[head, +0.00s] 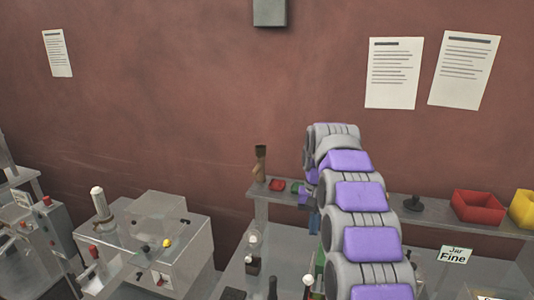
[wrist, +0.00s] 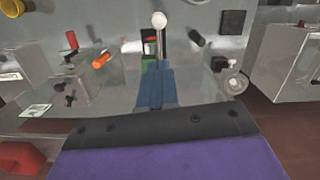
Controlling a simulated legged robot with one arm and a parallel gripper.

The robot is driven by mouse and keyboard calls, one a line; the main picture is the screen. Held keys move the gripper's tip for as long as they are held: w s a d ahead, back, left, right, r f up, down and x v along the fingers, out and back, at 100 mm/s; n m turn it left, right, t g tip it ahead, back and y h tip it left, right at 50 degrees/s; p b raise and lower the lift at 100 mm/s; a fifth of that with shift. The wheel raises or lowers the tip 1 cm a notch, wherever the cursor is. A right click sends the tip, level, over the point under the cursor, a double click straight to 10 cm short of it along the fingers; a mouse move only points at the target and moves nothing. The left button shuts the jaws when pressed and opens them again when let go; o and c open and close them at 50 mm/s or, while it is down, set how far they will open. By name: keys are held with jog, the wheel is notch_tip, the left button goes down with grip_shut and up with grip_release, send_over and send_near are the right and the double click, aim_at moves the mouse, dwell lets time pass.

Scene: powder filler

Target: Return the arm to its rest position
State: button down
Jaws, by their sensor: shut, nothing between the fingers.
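My arm (head: 360,190), in purple and grey segments, rises from the bottom right of the head view and reaches up and forward over the bench. Its far end bends down, and the segments hide most of my gripper; a small blue part of the gripper (head: 314,222) shows beside the arm. In the wrist view, the blue fingers of my gripper (wrist: 155,70) are together with nothing held between them. A white-knobbed post (wrist: 159,22) stands beyond the fingertips; I cannot tell how far apart they are.
A boxy grey machine (head: 155,240) stands at left. A shelf (head: 420,207) along the wall carries a red bin (head: 477,206), a yellow bin (head: 523,209) and small items. A "Jar Fine" sign (head: 455,255) is right of my arm. Small bottles and knobs crowd the bench below it.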

jog(key=s+a+f+n+b, duration=0.1)
jog(key=s+f+b, duration=0.15)
jog(key=s, duration=0.85)
jog(key=s+f+n+b, duration=0.1)
jog(key=s+b, duration=0.2)
jog(key=s, duration=0.9)
jog(key=s+f+b, duration=0.2)
jog(key=s+f, duration=0.4)
jog(key=s, duration=0.4)
jog(key=s+f+b, duration=0.2)
jog(key=s+f, duration=0.4)
jog(key=s, duration=0.5)
jog(key=shift+s+d+f+g, duration=0.2)
jog(key=shift+g, duration=0.1)
